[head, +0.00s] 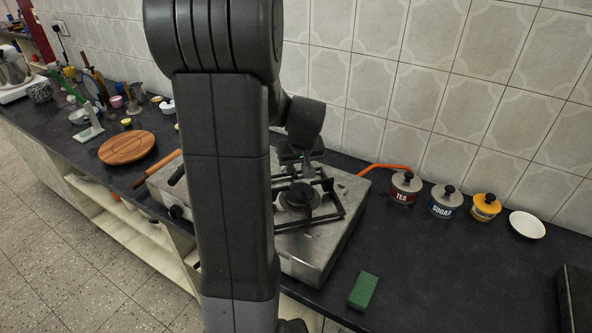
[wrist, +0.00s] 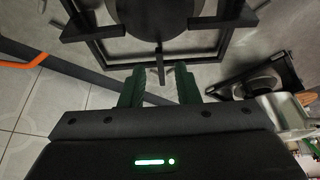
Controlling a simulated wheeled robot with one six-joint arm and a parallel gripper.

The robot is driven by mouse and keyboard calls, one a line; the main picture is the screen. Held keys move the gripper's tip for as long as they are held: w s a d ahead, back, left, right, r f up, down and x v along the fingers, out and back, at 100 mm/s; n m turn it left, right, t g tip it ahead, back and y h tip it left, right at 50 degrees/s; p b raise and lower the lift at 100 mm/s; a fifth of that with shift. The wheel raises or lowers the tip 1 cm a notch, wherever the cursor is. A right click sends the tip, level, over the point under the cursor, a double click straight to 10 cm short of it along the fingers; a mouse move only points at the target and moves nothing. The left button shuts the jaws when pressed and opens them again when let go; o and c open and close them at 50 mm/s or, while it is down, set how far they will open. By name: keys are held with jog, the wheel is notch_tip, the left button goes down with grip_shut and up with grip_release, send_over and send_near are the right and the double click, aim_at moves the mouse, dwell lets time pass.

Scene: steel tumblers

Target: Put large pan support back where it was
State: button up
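The large pan support (head: 318,219) is a black square frame with inward prongs. It lies around a round burner (head: 298,196) on the steel stove (head: 310,254), partly hidden by my arm in the head view. In the wrist view the support (wrist: 222,23) spans the top, close to my fingers. My gripper (wrist: 159,78) has its two green fingers apart, with a thin prong of the support showing in the gap. I cannot tell whether the fingers touch it. In the head view my gripper (head: 303,161) is over the back of the support.
An orange hose (head: 385,167) runs behind the stove. A green sponge (head: 363,290) lies in front. A smaller support (wrist: 262,78) shows at right in the wrist view.

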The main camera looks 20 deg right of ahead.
aim_at(296, 174)
jog(key=v, duration=0.9)
jog(key=shift+s+r, duration=0.2)
jog(key=shift+r, duration=0.05)
jog(key=b+x, duration=0.1)
jog(key=x, duration=1.2)
jog(key=shift+s+f, duration=0.1)
jog(key=shift+f, duration=0.15)
jog(key=shift+r, duration=0.3)
